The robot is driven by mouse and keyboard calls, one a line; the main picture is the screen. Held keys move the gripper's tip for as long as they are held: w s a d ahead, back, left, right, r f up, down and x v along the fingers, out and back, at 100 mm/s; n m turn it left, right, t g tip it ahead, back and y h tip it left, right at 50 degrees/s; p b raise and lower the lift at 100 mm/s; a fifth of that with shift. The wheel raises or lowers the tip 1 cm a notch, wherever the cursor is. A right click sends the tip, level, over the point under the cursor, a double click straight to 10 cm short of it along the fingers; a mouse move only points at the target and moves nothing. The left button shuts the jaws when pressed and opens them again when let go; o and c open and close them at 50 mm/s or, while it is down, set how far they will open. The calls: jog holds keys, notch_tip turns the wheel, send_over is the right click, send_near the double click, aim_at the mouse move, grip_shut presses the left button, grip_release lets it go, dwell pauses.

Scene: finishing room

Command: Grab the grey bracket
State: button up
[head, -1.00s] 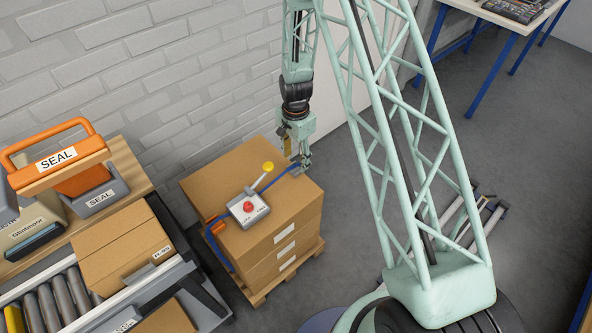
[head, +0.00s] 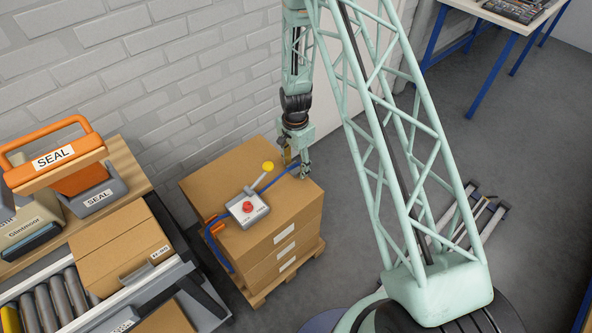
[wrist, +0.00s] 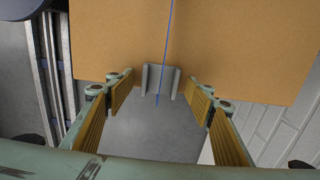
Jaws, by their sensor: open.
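The grey bracket (wrist: 152,80) shows in the wrist view as a small channel shape with two raised sides. It sits at the edge of a brown cardboard box (wrist: 220,45). My gripper (wrist: 161,84) is open, with one ribbed finger to the left of the bracket and one to the right. Gaps show on both sides, and nothing is held. In the head view my gripper (head: 304,170) is at the far right corner of the top box on the stack; the bracket cannot be made out there.
A strapping tool (head: 246,208) with a red knob and a yellow-tipped lever sits on the box stack (head: 282,240). A blue strap (head: 212,245) runs over it. A conveyor with a box (head: 120,245) and orange SEAL tool (head: 55,160) stand left. A white wall is close behind.

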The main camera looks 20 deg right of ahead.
aim_at(296, 171)
jog(key=shift+c, duration=0.3)
jog(key=c, duration=0.8)
jog(key=shift+r+p, duration=0.4)
jog(key=shift+r, duration=1.25)
jog(key=shift+s+r, duration=0.15)
jog(key=shift+s, duration=0.15)
jog(key=s, duration=0.5)
jog(key=s+r, duration=0.1)
jog(key=s, duration=0.4)
jog(key=s+p, duration=0.1)
jog(key=s, duration=0.4)
jog(key=shift+s+d+r, duration=0.2)
jog(key=shift+s+d, duration=0.05)
jog(key=shift+d, duration=0.1)
